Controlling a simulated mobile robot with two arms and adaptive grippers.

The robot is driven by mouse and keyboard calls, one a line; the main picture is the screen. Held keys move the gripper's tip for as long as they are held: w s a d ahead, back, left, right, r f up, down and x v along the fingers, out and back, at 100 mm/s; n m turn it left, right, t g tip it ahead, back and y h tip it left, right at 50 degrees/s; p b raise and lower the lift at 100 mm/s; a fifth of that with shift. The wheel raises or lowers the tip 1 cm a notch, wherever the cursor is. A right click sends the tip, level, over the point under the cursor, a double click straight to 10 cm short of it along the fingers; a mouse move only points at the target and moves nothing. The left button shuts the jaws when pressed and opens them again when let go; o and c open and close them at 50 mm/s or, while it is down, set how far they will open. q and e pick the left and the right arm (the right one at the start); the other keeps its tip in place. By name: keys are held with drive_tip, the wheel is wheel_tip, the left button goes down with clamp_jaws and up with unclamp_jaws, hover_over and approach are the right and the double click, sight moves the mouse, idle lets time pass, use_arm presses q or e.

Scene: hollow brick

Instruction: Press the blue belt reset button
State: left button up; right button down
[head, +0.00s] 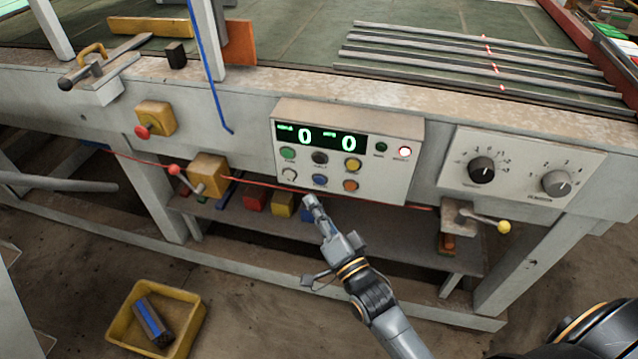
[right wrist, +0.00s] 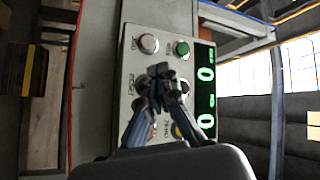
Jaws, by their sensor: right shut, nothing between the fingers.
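The blue button (head: 320,180) sits in the lower row of a grey control box (head: 398,186), between a white-grey knob (head: 289,175) and an orange button (head: 350,186). My right gripper (head: 311,201) is shut and empty, its tips just below the blue button in the head view. Whether the tips touch the panel is unclear. In the right wrist view the shut fingers (right wrist: 163,78) lie over the panel beside a "RESET" label and hide the blue button. My left gripper is not in view.
Green (head: 287,153), black (head: 320,157) and yellow (head: 352,165) buttons sit close above. The display (head: 322,136) reads zeros. A red cord (head: 250,182) runs below the box. A dial panel (head: 520,172) is at right; a yellow bin (head: 190,297) stands on the floor.

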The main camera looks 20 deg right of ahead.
drive_tip(key=shift+w+d, duration=0.8)
drive_tip(key=shift+w, duration=0.35)
drive_tip(key=shift+w, duration=0.1)
idle(0.6)
drive_tip(key=shift+w+d, duration=0.2)
drive_tip(key=shift+w, duration=0.05)
drive_tip(key=shift+w+d, duration=0.2)
drive_tip(key=shift+w, duration=0.1)
idle(0.7)
idle(0.3)
drive_tip(key=shift+s+a+p, duration=0.45)
drive_tip(key=shift+s, duration=0.2)
drive_tip(key=shift+s+a+p, duration=0.45)
drive_tip(key=shift+s+a, duration=0.25)
drive_tip(key=shift+s, duration=0.35)
drive_tip(key=shift+s+a+p, duration=0.4)
drive_tip(key=shift+s+a, duration=0.3)
drive_tip(key=shift+s, duration=0.35)
